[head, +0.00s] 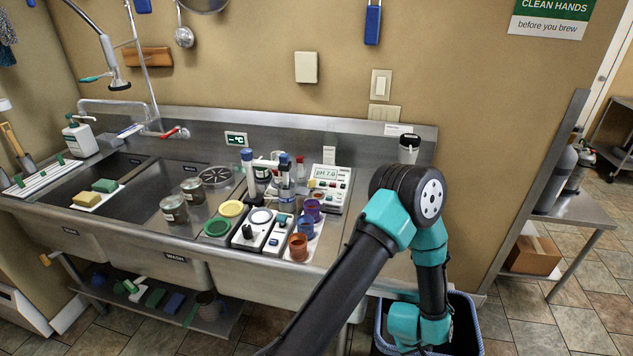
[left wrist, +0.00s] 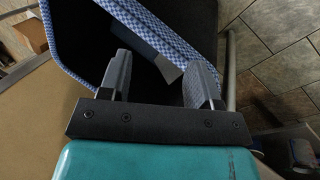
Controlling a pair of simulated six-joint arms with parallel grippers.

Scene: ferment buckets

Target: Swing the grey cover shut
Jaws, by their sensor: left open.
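A dark bin (head: 465,322) with a blue rim stands on the floor at the bottom right of the head view. My arm hides part of it. In the left wrist view the bin's blue-and-white checked rim (left wrist: 70,72) surrounds a dark inside. A flat blue-grey piece (left wrist: 148,42) shows there beyond my fingers; I cannot tell whether it is the grey cover. My left gripper (left wrist: 161,70) is open above the bin, with nothing clearly held. In the head view its fingers are hidden or cut off at the bottom. My right gripper is not in view.
A steel sink counter (head: 270,263) runs along the wall, crowded with cups, bottles and a pH meter (head: 329,178). A steel table (head: 580,210) with gas cylinders and a cardboard box (head: 533,254) stands right. Tiled floor (head: 540,318) is clear right of the bin.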

